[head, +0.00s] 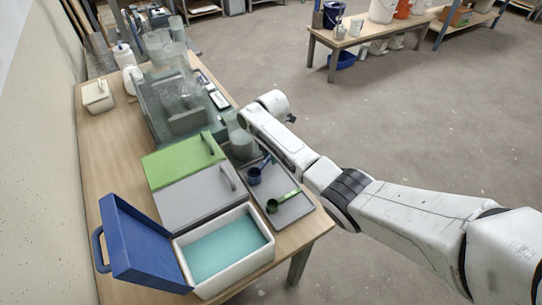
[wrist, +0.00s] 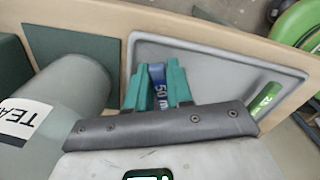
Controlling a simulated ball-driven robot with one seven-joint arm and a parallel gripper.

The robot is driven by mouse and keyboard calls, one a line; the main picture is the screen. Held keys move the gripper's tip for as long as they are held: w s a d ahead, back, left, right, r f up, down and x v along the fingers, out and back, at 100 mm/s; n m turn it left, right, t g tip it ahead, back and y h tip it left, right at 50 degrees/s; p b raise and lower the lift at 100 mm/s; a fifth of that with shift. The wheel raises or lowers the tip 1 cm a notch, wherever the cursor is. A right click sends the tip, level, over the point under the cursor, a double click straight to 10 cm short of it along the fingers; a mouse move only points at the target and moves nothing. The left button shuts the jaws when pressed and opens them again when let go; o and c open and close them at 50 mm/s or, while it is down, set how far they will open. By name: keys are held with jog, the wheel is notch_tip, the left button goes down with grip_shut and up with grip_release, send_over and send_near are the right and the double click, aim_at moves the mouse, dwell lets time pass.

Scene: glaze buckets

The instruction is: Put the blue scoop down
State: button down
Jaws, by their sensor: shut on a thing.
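The blue scoop (head: 255,176) shows in the head view over the grey tray (head: 293,211), its bowl toward the left. In the wrist view my gripper (wrist: 154,90) has its two teal fingers shut on the blue scoop's handle (wrist: 158,88), which carries a "50 m" marking. The grey tray also shows there (wrist: 215,70), behind the fingers. I cannot tell whether the scoop touches the tray. In the head view my arm hides most of the gripper. The green scoop (head: 283,201) lies on the tray's near part; its handle shows in the wrist view (wrist: 265,98).
A grey cylindrical container (head: 242,146) stands close to the gripper, its label partly visible in the wrist view (wrist: 22,118). Green (head: 180,160) and grey (head: 198,199) lidded boxes lie left of the tray. An open white tub (head: 262,251) of turquoise glaze stands in front.

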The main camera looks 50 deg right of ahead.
jog(key=shift+f, duration=0.35)
jog(key=shift+f, duration=0.15)
jog(key=c, duration=1)
grip_release()
notch_tip(320, 180, up, 12)
jog(key=shift+r+b, duration=0.2)
jog(key=shift+b, duration=0.2)
